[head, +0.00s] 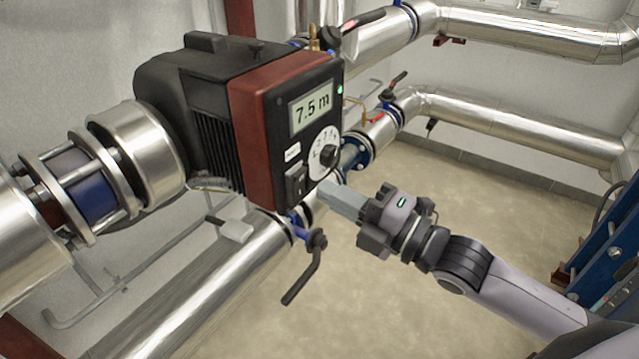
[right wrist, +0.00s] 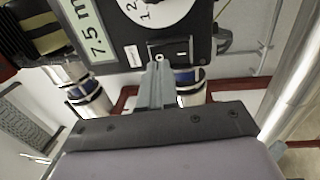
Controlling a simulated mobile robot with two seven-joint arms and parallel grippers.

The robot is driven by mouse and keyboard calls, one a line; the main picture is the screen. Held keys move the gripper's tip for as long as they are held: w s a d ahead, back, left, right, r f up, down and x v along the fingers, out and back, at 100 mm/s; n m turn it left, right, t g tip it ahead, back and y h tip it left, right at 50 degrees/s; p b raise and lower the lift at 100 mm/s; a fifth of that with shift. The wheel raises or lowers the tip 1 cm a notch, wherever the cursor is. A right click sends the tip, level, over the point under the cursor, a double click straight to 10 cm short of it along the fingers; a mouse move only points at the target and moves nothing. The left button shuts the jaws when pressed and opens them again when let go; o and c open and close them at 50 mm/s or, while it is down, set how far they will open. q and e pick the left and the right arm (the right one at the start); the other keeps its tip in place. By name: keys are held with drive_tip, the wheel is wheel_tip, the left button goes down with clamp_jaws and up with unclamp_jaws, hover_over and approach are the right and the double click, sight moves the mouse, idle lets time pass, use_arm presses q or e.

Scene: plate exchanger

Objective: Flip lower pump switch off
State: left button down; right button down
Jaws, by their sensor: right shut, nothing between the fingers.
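The pump (head: 255,125) has a black motor body and a red-and-black control box with a display reading 7.5 m. Its black rocker switch (head: 296,182) is on the box's front face, below the dial. The switch (right wrist: 178,48) also shows in the right wrist view, with a light mark on it. My right gripper (head: 324,190) is shut and empty, its fingertips just right of the switch in the head view. In the right wrist view the closed fingertips (right wrist: 158,62) overlap the switch's near edge; I cannot tell whether they touch. My left gripper is not in view.
The numbered dial (head: 325,155) is just above the switch. A black valve lever (head: 305,268) hangs below the box, left of my right gripper. Silver pipes (head: 530,130) run along the wall behind. A blue plate frame (head: 610,250) stands at the right. The floor between is clear.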

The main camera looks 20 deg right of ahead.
sight(302, 178)
drive_tip(key=shift+x, duration=1.45)
drive_tip(key=shift+w+a+r+p, duration=0.1)
drive_tip(key=shift+r+p, duration=0.3)
drive_tip(key=shift+p, duration=0.55)
drive_tip(key=shift+f, duration=0.3)
